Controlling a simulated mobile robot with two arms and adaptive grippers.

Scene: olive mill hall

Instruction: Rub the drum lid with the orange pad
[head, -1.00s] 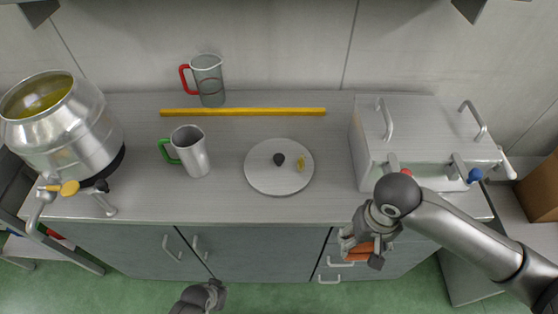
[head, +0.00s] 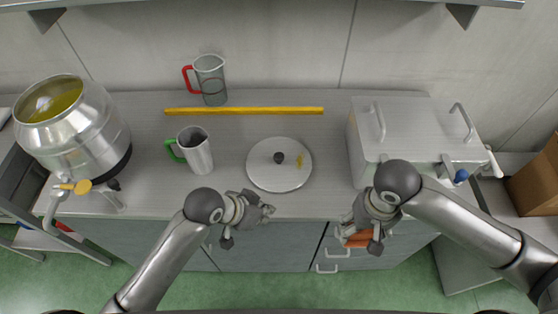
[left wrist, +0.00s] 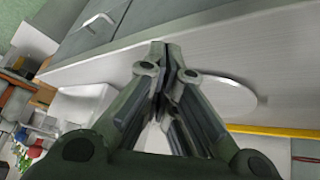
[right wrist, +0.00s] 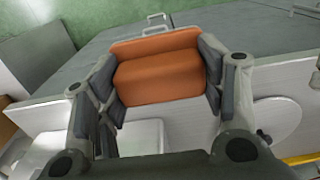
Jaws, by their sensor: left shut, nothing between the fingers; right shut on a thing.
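The drum lid (head: 265,180) is a pale round disc lying on the counter, with a dark knob (head: 279,158) in its middle. A small yellow patch (head: 299,160) shows on its right side. The lid also shows in the left wrist view (left wrist: 232,98) and the right wrist view (right wrist: 280,122). My right gripper (head: 358,236) is shut on the orange pad (right wrist: 160,78), in front of the counter and right of the lid, apart from it. My left gripper (head: 266,210) is shut and empty, just in front of the lid near the counter's front edge.
A steel drum (head: 85,135) with a tap stands at the left. A green-handled mug (head: 197,152), a red-handled jug (head: 211,82) and a yellow bar (head: 245,111) are on the counter (head: 330,175). A steel box with handles (head: 400,125) stands at the right.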

